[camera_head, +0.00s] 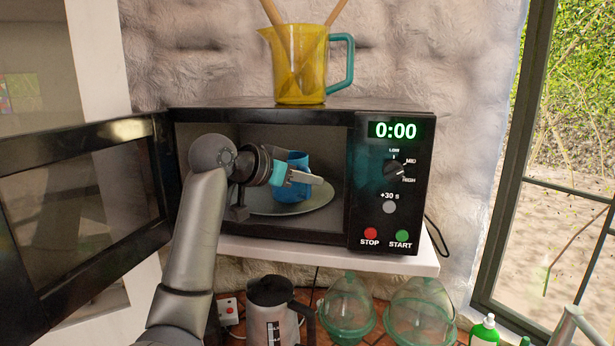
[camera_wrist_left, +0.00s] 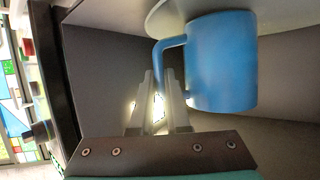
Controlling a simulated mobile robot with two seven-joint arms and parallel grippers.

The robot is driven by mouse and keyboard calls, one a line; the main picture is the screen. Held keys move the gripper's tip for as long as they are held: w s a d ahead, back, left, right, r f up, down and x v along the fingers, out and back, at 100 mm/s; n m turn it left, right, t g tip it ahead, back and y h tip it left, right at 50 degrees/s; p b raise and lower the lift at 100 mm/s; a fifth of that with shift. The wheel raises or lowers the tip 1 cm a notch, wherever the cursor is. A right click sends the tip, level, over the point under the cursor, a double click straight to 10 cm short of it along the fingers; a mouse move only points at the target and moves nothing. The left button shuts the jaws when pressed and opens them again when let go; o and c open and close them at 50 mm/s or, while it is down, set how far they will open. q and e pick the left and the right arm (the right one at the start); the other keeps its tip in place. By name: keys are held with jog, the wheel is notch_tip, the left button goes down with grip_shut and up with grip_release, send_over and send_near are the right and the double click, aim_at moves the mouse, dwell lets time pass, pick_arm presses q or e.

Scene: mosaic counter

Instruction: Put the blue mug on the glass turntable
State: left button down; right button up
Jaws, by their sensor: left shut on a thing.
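The blue mug (camera_head: 290,194) is inside the open microwave (camera_head: 240,236), partly hidden behind my left gripper. My left gripper (camera_head: 302,178) reaches in through the doorway and is shut on the mug's handle. In the left wrist view, the fingers (camera_wrist_left: 160,95) close around the handle, and the mug body (camera_wrist_left: 222,62) is beside them. The glass turntable (camera_head: 322,196) lies on the microwave floor below the mug; its edge also shows in the left wrist view (camera_wrist_left: 165,14). I cannot tell whether the mug touches it. My right gripper is not in view.
The microwave door (camera_head: 85,205) stands open at the left. The control panel (camera_head: 392,180) is at the right. A yellow jug (camera_head: 300,65) with wooden utensils stands on top. Below the shelf (camera_head: 320,256) are a coffee pot (camera_head: 272,315) and glass domes (camera_head: 347,308).

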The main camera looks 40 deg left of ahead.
pick_arm(q)
jog(key=c, duration=1.3)
grip_release()
jog(key=shift+f, duration=0.2)
jog(key=shift+c, duration=0.2)
jog(key=o, duration=0.4)
jog(key=shift+r, duration=0.1)
jog(key=shift+o, duration=0.2)
jog(key=shift+r, duration=0.2)
jog(key=b+v, duration=0.2)
jog(key=v, duration=1)
jog(key=shift+b, duration=0.3)
jog(key=shift+f, duration=0.1)
